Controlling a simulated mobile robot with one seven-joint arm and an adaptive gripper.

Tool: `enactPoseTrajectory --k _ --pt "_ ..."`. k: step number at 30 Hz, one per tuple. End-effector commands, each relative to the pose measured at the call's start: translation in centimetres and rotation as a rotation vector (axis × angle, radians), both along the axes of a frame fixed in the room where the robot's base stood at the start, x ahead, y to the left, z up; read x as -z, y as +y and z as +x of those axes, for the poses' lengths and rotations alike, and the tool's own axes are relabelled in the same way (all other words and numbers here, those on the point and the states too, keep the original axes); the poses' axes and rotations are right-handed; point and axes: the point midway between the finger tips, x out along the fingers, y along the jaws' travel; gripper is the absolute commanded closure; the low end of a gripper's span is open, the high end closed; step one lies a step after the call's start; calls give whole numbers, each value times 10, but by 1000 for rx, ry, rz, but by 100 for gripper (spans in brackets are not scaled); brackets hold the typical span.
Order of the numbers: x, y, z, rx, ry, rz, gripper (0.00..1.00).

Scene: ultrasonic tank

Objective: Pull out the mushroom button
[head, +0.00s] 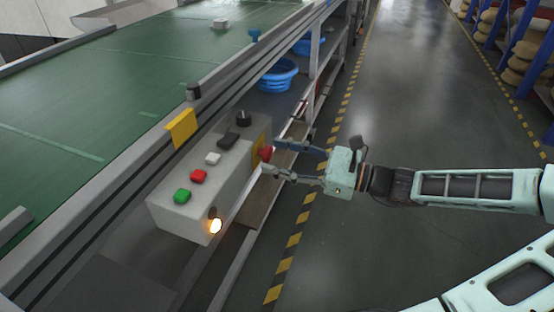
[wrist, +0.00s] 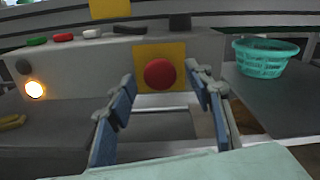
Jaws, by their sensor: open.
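In the head view the button (head: 265,153) shows partly, at the right end of the box. In the wrist view my gripper (wrist: 166,95) has one finger on each side of the button, with nothing between the pads nearer to me. The button appears between and just beyond the fingertips. I cannot tell whether a finger touches it.
Green (head: 182,196) and red (head: 198,176) buttons, a white one, and dark knobs are on the box top. A lamp (head: 215,225) glows orange. The green conveyor (head: 130,70) runs behind. A blue basket (head: 277,76) stands on the shelf beyond.

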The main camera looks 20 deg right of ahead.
Motion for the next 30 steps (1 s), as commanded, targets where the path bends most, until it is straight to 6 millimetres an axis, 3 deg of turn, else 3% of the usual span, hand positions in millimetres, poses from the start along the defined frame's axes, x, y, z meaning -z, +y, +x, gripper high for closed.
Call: enactPoseTrajectory --k 11,24,30 --pt "0 5 4 0 0 0 53" --pt "0 5 4 0 1 0 100" --pt "-1 5 4 0 1 0 100"
